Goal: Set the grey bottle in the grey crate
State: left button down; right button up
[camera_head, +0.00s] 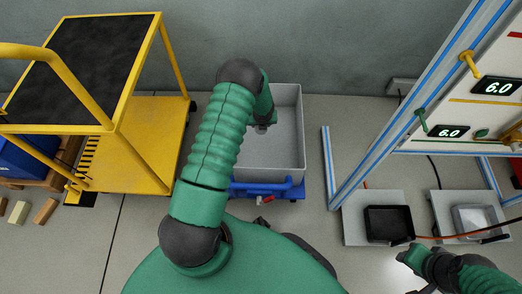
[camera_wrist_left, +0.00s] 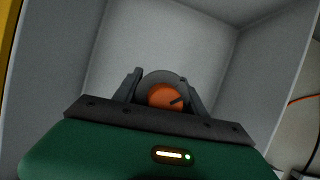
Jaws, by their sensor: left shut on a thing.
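The grey crate (camera_head: 285,98) is an open box on a blue base, standing against the wall in the head view. Its pale inner walls fill much of the left wrist view (camera_wrist_left: 205,40). My left arm reaches over it, and my left gripper (camera_head: 266,124) is inside the crate's outline. In the left wrist view the gripper (camera_wrist_left: 163,97) is shut on a round grey thing with an orange top, which looks like the grey bottle (camera_wrist_left: 166,75) seen end-on. The bottle's lower part is hidden, so contact with the crate floor cannot be told. My right arm's end (camera_head: 412,258) shows at the lower right; its fingers cannot be made out.
A yellow cart (camera_head: 150,140) stands left of the crate. A blue-and-grey frame (camera_head: 333,170) with displays stands to the right. Black (camera_head: 388,223) and grey (camera_head: 474,218) trays sit on pale plates there. Small blocks (camera_head: 18,212) lie at far left.

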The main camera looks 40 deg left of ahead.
pick_arm(q)
jog(key=f, duration=0.1)
jog(key=b, duration=0.1)
jog(key=f+b, duration=0.1)
jog(key=shift+d+f, duration=0.25)
jog(key=shift+f, duration=0.1)
jog(key=f+b, duration=0.3)
jog(key=f, duration=0.2)
jog(key=f+b, duration=0.2)
jog(key=shift+a+f+b, duration=0.25)
jog(key=shift+b, duration=0.1)
jog(key=shift+d+r, duration=0.1)
jog(key=shift+r, duration=0.2)
jog(key=shift+f, duration=0.25)
jog(key=c, duration=0.7)
grip_release()
jog(key=shift+o, duration=0.2)
